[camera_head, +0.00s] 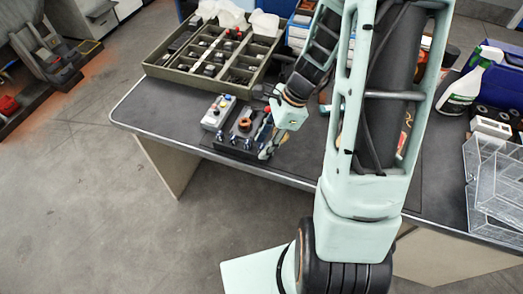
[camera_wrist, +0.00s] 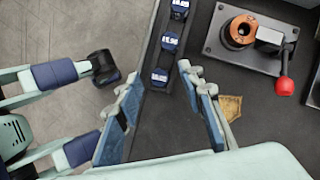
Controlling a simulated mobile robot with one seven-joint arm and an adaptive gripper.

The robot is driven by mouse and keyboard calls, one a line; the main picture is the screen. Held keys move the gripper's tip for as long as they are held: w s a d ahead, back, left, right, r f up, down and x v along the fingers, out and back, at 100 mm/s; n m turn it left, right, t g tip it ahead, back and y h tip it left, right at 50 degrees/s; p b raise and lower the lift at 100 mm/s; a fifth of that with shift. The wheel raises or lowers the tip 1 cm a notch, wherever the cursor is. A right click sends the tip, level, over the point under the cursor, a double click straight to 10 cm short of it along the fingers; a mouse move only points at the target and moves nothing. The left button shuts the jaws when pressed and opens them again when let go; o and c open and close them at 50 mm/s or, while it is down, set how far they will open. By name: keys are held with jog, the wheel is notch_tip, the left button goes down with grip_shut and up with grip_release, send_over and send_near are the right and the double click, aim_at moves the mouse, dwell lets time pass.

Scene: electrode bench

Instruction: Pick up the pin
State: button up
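Several small blue-topped pieces with white labels stand in a row in a dark strip along the bench's front edge. In the wrist view three show: the far one (camera_wrist: 180,9), the middle one (camera_wrist: 170,42) and the nearest one (camera_wrist: 160,76). I cannot tell which of them is the pin, or whether it is another thing. My gripper (camera_wrist: 165,108) is open, with its blue-padded fingers apart and only dark surface between them. The nearest piece is just beyond the fingertips. In the head view my gripper (camera_head: 267,148) is low at the row's right end.
A grey fixture (camera_wrist: 217,45) holds a copper ring (camera_wrist: 240,32) beside a lever with a red knob (camera_wrist: 284,86). A control box (camera_head: 218,112), a compartment tray (camera_head: 160,70), a spray bottle (camera_head: 462,88) and clear boxes (camera_head: 492,185) stand on the bench. Floor lies beyond the front edge.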

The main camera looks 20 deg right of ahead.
jog(key=shift+a+f, duration=0.1)
jog(key=shift+f, duration=0.2)
jog(key=shift+c, duration=0.6)
grip_shut()
jog(key=shift+r, duration=0.1)
